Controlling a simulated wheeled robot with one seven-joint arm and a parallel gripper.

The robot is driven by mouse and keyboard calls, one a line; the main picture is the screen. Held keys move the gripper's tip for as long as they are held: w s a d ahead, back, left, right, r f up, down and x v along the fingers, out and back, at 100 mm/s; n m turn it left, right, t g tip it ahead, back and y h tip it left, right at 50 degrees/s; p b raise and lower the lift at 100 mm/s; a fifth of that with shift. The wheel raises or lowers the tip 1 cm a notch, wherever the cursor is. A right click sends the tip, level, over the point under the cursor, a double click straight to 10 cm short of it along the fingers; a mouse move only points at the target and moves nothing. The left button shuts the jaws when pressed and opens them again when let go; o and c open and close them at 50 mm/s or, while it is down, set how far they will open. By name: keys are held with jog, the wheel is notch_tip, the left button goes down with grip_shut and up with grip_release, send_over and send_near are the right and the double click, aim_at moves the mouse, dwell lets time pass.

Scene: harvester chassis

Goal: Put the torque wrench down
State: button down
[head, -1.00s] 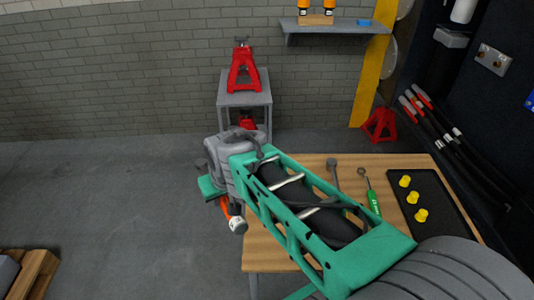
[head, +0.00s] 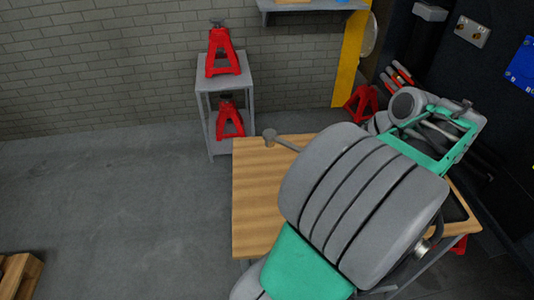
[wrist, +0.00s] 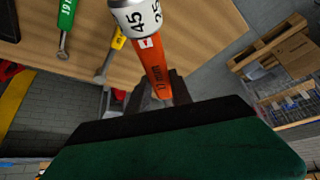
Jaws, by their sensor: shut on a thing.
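The torque wrench (wrist: 152,60) shows in the wrist view, with an orange grip and a silver end marked with numbers. My gripper (wrist: 172,88) is shut on its orange grip, and my dark green and black housing fills the bottom of that view. The wrench is over the wooden table (wrist: 205,35); I cannot tell whether it touches the top.
A green-handled tool (wrist: 66,18) and a yellow-handled tool (wrist: 113,50) lie on the table. The latter's grey head (head: 270,134) shows in the head view. The table's left part is clear there. A grey stand (head: 205,100) with red jack stands (head: 222,52) is behind.

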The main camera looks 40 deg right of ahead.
jog(key=shift+d+f, duration=0.1)
jog(key=shift+d, duration=0.2)
jog(key=w+d+f, duration=0.2)
jog(key=w+f, duration=0.2)
jog(key=w+d+f, duration=0.2)
jog(key=w+f, duration=0.2)
jog(key=w+d+f+p, duration=0.1)
jog(key=w+d+f, duration=0.1)
jog(key=w+f, duration=0.2)
jog(key=shift+f, duration=0.3)
jog(key=shift+a+f+b, duration=0.1)
jog(key=shift+f+b, duration=0.35)
jog(key=shift+f, duration=0.25)
jog(key=c, duration=1.2)
grip_release()
jog(key=shift+o, duration=0.3)
